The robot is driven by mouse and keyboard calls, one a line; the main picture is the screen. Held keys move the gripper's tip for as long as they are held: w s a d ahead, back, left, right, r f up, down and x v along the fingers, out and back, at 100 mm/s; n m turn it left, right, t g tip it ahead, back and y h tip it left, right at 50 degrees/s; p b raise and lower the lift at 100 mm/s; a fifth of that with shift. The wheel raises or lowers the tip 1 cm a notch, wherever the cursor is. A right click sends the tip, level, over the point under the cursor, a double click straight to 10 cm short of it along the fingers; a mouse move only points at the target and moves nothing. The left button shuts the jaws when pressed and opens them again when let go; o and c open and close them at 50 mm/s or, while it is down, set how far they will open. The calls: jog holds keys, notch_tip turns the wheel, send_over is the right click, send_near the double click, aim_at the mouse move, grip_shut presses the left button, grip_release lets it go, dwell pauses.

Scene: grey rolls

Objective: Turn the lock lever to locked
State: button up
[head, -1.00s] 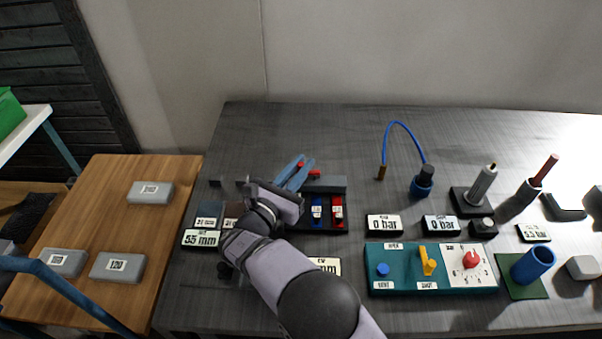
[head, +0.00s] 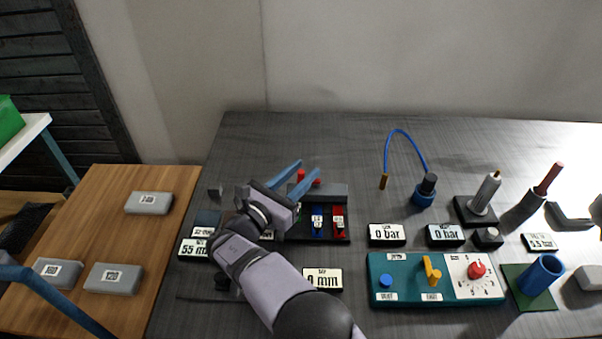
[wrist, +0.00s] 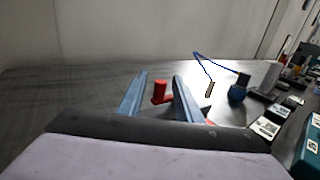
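My gripper (head: 307,168) reaches over a dark fixture (head: 325,192) at the back left of the bench, its two blue fingers apart. A small upright red piece (head: 301,176), seemingly the lock lever, shows between the fingers. A second red bit (wrist: 210,123) shows by the right finger's base. The lever's lock markings cannot be read, and my arm hides part of the fixture.
Blue and red labelled pieces (head: 338,222) sit in the fixture's front slots. A teal panel (head: 408,292) with a yellow lever and red knob stands to the right, below two "0 bar" displays (head: 387,235). A blue hose (head: 398,131) arches behind.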

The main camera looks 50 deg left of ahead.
jog(key=shift+s, duration=0.1)
jog(key=shift+s+d+b, duration=0.2)
jog(key=shift+s, duration=0.95)
jog(key=shift+s+d+b, duration=0.15)
jog(key=shift+s+d, duration=0.1)
jog(key=shift+s, duration=0.95)
jog(key=shift+s+d+b, duration=0.2)
jog(key=shift+s, duration=0.95)
